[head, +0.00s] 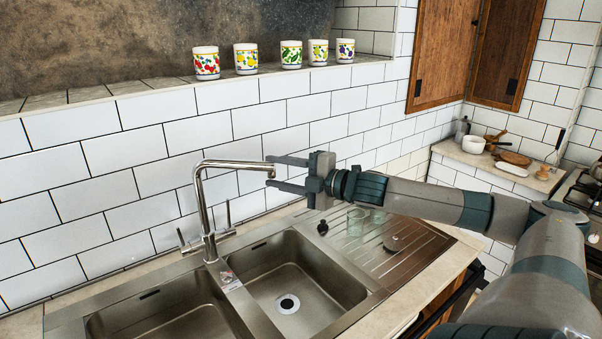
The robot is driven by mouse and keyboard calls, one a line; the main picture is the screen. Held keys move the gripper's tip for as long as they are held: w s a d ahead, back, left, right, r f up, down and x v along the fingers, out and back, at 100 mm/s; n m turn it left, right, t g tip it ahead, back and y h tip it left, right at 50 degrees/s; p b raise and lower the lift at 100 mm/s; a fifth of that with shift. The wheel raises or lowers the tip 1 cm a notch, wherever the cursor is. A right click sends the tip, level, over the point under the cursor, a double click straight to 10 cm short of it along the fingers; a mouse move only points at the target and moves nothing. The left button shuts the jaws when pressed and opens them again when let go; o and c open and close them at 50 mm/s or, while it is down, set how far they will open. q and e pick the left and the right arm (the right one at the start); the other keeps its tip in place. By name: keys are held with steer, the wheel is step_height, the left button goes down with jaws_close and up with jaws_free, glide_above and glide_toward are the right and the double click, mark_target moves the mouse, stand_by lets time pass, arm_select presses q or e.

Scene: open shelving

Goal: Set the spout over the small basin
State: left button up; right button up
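The chrome tap's spout (236,164) rises from the sink deck, bends, and reaches to the right in the head view. Its downturned tip shows above the back edge of the right basin (300,270). The left basin (165,312) is cut off by the bottom of the picture, so I cannot compare their full sizes. My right gripper (275,172) comes from the right with its two fingers apart. The spout's tip appears between the fingertips; whether they touch it I cannot tell. My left gripper is out of view.
A ridged drainboard (375,238) with glasses (357,220) and a dark stopper (322,228) lies below my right arm. The white tiled wall (130,170) stands close behind the tap. Several patterned cups (206,63) stand on the ledge above. Tap handles (228,215) flank the spout's base.

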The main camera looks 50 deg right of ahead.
steer(key=p+v, duration=0.2)
steer(key=v, duration=0.4)
steer(key=shift+s+p, duration=0.2)
steer(key=shift+p, duration=0.15)
steer(key=shift+d, duration=0.1)
stand_by(0.7)
